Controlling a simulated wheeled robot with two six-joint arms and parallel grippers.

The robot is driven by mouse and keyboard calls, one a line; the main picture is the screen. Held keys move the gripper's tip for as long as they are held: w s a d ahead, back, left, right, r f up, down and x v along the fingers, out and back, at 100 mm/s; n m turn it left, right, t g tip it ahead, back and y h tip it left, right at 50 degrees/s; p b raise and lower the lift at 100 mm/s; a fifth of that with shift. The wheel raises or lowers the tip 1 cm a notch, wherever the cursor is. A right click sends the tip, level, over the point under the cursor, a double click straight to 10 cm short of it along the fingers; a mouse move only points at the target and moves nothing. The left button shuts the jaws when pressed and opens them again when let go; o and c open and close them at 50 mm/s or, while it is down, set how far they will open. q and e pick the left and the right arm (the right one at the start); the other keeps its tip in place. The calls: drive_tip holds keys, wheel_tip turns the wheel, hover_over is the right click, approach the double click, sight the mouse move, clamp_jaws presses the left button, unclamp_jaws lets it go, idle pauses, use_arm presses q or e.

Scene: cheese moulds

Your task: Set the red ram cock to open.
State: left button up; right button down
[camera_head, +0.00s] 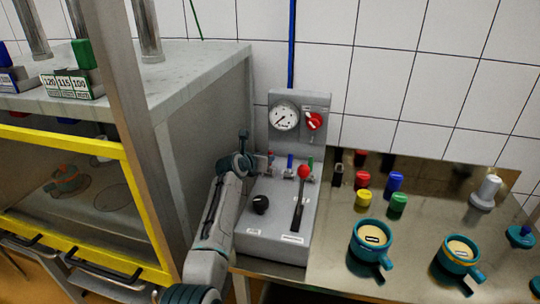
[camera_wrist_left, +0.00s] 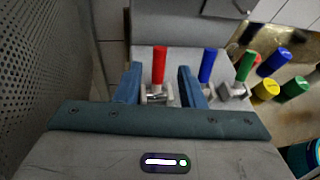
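The red ram cock (camera_wrist_left: 159,65) stands on a small metal valve body, its red handle upright in the left wrist view. In the head view it is small and partly covered by my left gripper (camera_head: 258,164). In the wrist view my left gripper (camera_wrist_left: 158,76) is open, with one finger on each side of the red cock and a visible gap on both sides. The blue cock (camera_wrist_left: 208,65) and green cock (camera_wrist_left: 245,66) stand in a row to its right, handles also upright. My right gripper is not in view.
The grey control box has a red-knobbed lever (camera_head: 304,172), a black knob (camera_head: 261,204), a pressure gauge (camera_head: 285,116) and a red dial (camera_head: 314,121). A steel cabinet (camera_head: 190,85) stands close on the left. Teal moulds (camera_head: 372,240) stand on the bench at right.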

use_arm(q)
drive_tip(key=shift+b+x, duration=0.7)
drive_tip(key=shift+x, duration=2.3)
drive_tip(key=shift+f, duration=0.1)
clamp_jaws()
